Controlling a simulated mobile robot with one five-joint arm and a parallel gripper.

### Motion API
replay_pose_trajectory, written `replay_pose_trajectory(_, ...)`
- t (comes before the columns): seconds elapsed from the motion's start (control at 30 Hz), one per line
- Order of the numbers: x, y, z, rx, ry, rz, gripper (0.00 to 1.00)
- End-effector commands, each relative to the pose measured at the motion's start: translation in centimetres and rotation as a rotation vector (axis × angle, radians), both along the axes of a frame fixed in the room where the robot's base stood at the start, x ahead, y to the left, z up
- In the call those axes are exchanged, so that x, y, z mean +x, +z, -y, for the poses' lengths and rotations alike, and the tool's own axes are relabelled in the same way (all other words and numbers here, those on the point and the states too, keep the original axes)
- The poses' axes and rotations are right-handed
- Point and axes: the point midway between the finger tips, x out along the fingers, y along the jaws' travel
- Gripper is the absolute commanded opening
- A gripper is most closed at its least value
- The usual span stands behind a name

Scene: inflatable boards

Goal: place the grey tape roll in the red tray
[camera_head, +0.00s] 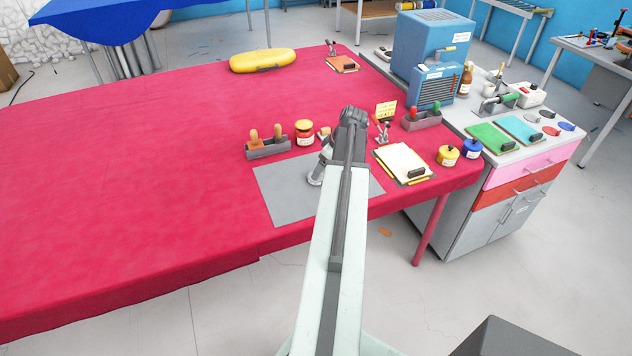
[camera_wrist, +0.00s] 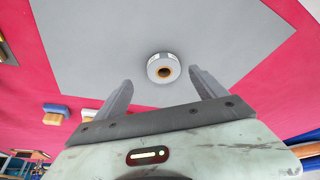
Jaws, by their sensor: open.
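The grey tape roll (camera_wrist: 163,68), with a tan core ring and dark centre hole, lies on a grey mat (camera_wrist: 100,40) in the wrist view. My gripper (camera_wrist: 163,90) is open, with one finger to each side of the picture and the roll showing between and just beyond the tips. Nothing is between the fingers. In the head view my gripper (camera_head: 316,178) hangs low over the grey mat (camera_head: 282,190); the roll is not clearly distinguishable there. I cannot make out a red tray in either view.
On the red-covered table (camera_head: 150,180), a grey holder (camera_head: 268,148), a labelled jar (camera_head: 305,133) and a clipboard (camera_head: 403,162) stand around the mat. A yellow case (camera_head: 263,60) lies at the back. The table's left part is clear.

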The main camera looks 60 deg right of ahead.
Motion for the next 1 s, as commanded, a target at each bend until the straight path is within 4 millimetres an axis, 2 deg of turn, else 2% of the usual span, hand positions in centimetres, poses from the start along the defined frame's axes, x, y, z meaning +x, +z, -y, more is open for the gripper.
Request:
replay_pose_trajectory(0.03,0.3,-1.1,-0.2,0.0,0.001,0.0,0.81)
replay_pose_trajectory(0.23,1.7,-4.4,-0.5,0.001,0.0,-0.001,0.81)
replay_pose_trajectory(0.5,1.9,-4.3,-0.5,0.0,-0.001,-0.001,0.81)
replay_pose_trajectory(0.73,1.9,-4.3,-0.5,0.0,-0.001,0.0,0.17)
replay_pose_trajectory(0.8,1.9,-4.3,-0.5,0.0,-0.001,0.0,0.07)
replay_pose_trajectory(1.0,1.9,-4.1,-0.5,0.0,-0.001,0.0,0.07)
